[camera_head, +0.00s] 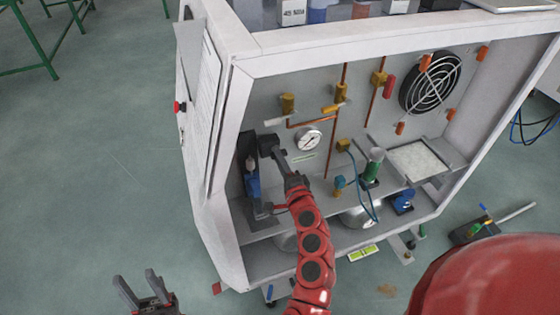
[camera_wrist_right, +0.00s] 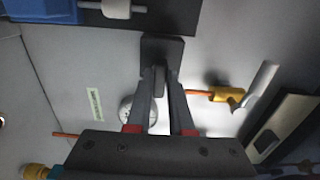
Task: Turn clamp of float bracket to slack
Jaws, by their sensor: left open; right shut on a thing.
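The float bracket (camera_head: 246,152) is a dark upright piece on the left inner side of the white cabinet, with a blue body (camera_head: 252,185) low on it. A dark block (camera_head: 267,143), seemingly its clamp, stands out to the right of it. My right gripper (camera_head: 280,158) reaches in from below and is shut on this clamp. In the right wrist view the fingers (camera_wrist_right: 161,85) close on the clamp's thin stem, below its dark square plate (camera_wrist_right: 162,46). The fingers hide part of the stem. My left gripper (camera_head: 140,290) is open and empty, outside the cabinet at the lower left.
The cabinet (camera_head: 240,110) frames the work space. A gauge (camera_head: 308,138), yellow valves (camera_head: 341,93) and copper pipes sit on the back panel, with a fan (camera_head: 431,82) at right. A green-topped bottle (camera_head: 373,165) stands on the shelf.

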